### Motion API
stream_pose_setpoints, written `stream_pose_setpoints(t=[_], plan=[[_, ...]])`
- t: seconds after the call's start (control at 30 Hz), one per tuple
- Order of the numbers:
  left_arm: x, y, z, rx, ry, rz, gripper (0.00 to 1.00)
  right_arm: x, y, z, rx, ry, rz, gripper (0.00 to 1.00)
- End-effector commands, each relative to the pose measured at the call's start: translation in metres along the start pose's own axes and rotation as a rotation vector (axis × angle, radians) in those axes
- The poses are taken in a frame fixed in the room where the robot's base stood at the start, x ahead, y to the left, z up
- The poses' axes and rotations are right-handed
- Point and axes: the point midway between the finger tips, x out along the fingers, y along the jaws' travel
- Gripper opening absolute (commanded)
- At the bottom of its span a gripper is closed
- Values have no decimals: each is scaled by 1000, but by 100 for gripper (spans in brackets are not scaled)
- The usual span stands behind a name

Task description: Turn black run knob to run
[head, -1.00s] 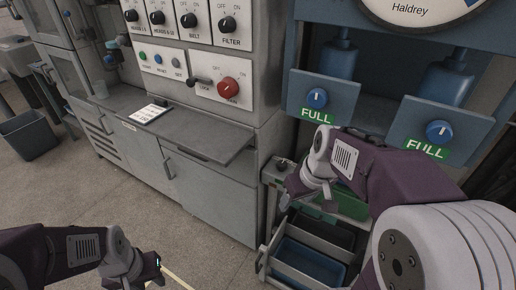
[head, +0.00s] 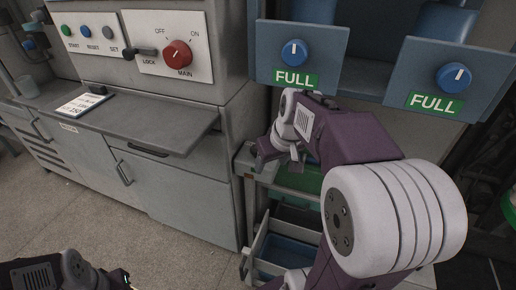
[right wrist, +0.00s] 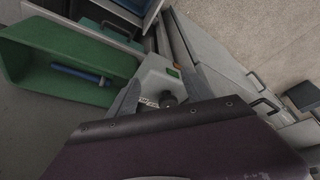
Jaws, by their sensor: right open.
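A small black knob (right wrist: 169,99) shows in the right wrist view on a pale grey box (right wrist: 155,78) with a white label beside it. Its lettering is too small to read. My right gripper (right wrist: 160,95) is open, with one finger on either side of the knob's area. I cannot tell whether it touches the knob. In the head view my right gripper (head: 279,160) points down over the cart's left end and hides the knob. My left gripper (head: 126,280) is only partly in view at the bottom edge, and its jaws are unclear.
A green tray (right wrist: 60,65) with a blue rod lies beside the box. The head view shows a red MAIN knob (head: 177,54) and black LOCK lever (head: 143,51) on the cabinet, a grey shelf (head: 150,125), and two blue knobs above FULL labels (head: 294,80).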

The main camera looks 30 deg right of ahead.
Motion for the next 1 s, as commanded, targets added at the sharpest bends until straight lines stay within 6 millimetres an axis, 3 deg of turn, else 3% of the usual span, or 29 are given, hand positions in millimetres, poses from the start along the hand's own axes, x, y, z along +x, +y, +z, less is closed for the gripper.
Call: stream_pose_setpoints(t=[0.2,0.37,0.5,0.77,0.9,0.97,1.0], plan=[[9,0,1,0,0,0,36,24,0,-51,-1,-1,-1,59],[11,0,1,0,0,0,36,34,-1,-77,0,0,-1,59],[20,0,2,0,0,0,36,45,0,-76,1,0,0,59],[19,0,2,0,0,0,36,44,0,-77,1,0,0,59],[19,0,2,0,0,0,36,44,0,-77,1,0,0,20],[19,0,2,0,0,0,36,44,0,-77,1,0,0,3],[19,0,2,0,0,0,36,44,0,-77,1,0,0,0]])
